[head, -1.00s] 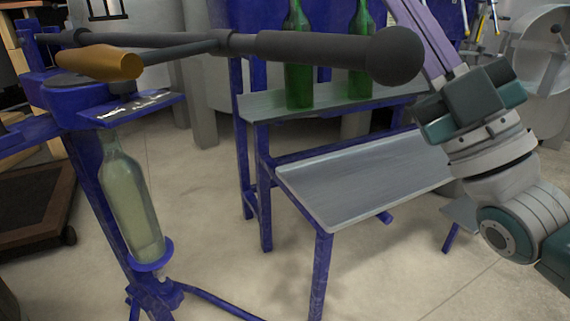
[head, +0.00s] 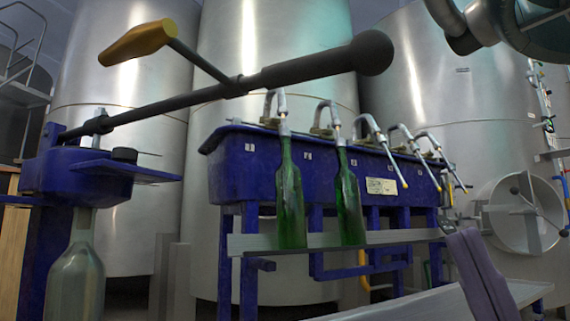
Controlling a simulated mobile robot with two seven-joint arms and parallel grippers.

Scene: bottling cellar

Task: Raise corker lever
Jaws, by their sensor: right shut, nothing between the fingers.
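The corker lever (head: 305,70) is a dark bar with a round black knob at its right end, sloping up to the right from the blue corker (head: 75,174) at the left. A side arm with an orange-yellow grip (head: 138,42) rises from the bar, well above the corker top. A clear bottle (head: 76,285) stands upright under the corker, its lower part cut off. My right gripper (head: 452,232), with purple fingers, is at the lower right, shut and empty, apart from the lever and well below the knob. My left gripper is not in view.
A blue filler trough (head: 228,165) with several spouts stands behind the lever. Two green bottles (head: 290,205) (head: 349,205) stand under its spouts on a grey shelf (head: 262,245). Large steel tanks (head: 275,45) fill the background. A round tank hatch (head: 520,215) is at the right.

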